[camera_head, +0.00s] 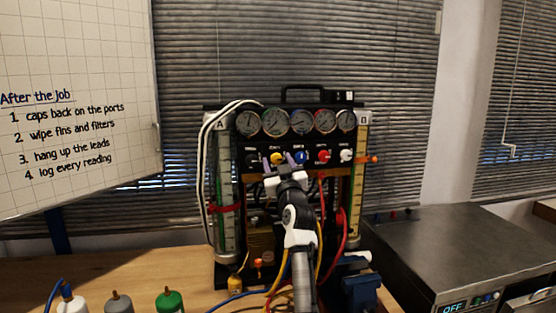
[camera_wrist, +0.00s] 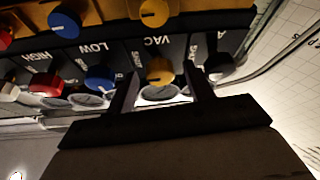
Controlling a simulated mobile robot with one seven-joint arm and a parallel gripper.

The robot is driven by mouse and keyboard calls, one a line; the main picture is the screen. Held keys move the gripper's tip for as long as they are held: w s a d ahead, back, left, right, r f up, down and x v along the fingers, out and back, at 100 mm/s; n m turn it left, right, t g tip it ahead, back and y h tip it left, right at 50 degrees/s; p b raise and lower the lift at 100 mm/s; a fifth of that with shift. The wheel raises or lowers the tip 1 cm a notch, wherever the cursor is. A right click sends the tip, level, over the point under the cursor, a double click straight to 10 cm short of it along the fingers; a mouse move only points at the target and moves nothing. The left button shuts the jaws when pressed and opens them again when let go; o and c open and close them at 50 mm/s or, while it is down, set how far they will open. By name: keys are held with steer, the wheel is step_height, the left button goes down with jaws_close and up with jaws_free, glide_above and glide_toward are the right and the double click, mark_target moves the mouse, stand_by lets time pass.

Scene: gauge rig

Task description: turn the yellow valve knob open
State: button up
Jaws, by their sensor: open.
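The yellow valve knob (camera_wrist: 160,70) is on the dark panel by the label VAC, in a row of coloured knobs. It also shows small in the head view (camera_head: 277,158). My gripper (camera_wrist: 161,76) is open, with one finger on each side of this knob in the wrist view. A gap shows between the knob and each finger, and whether the fingers reach its full depth I cannot tell. In the head view my gripper (camera_head: 278,163) is in front of the panel and hides part of it.
Beside it are a blue knob (camera_wrist: 100,77) and a black knob (camera_wrist: 219,69). A second yellow round part (camera_wrist: 154,12) is on the orange bar. Gauges (camera_head: 275,122) line the rig's top. Hoses (camera_head: 279,271) hang below near my arm. Bottles (camera_head: 169,300) stand at lower left.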

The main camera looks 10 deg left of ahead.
steer(key=shift+w, duration=0.1)
steer(key=shift+c, duration=0.4)
steer(key=c, duration=0.9)
